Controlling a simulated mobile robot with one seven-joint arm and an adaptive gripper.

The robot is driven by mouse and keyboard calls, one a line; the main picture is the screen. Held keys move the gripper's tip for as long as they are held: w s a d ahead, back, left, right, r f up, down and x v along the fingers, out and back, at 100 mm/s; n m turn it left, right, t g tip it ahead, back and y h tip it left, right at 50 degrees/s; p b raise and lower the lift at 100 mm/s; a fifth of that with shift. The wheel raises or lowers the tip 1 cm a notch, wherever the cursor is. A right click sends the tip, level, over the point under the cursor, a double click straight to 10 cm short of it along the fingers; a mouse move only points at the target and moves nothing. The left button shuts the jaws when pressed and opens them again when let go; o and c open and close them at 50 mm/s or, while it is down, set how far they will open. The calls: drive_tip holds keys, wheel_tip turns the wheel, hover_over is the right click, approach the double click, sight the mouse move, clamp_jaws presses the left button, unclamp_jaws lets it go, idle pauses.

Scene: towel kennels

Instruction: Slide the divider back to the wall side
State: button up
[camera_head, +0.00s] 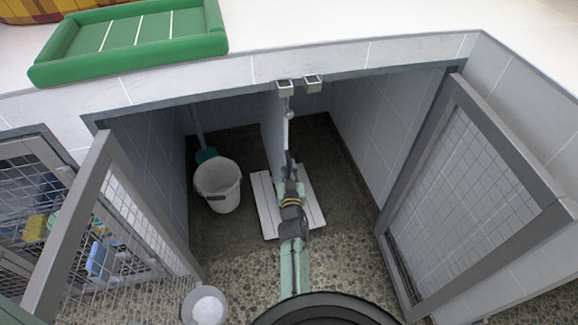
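A pale grey upright panel, apparently the divider (271,132), stands edge-on near the middle of the open kennel. Its near edge lies just behind my arm and gripper, and its lower part is partly hidden. My gripper (289,162) is at the end of my arm, in front of or against the divider's near edge. I cannot tell whether they touch. The fingers are too small and dark to show whether they are open or shut. Two square metal brackets (284,87) sit at the top front edge above the divider.
Mesh gates stand open at the left (75,225) and right (465,185). A white bucket (218,186) and teal-headed tool (206,155) stand left of the divider. A white slatted board (263,205) lies under my arm. A green tray (140,40) rests on the top.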

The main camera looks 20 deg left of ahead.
clamp_jaws()
idle(0.3)
drive_tip(key=shift+w, duration=0.1)
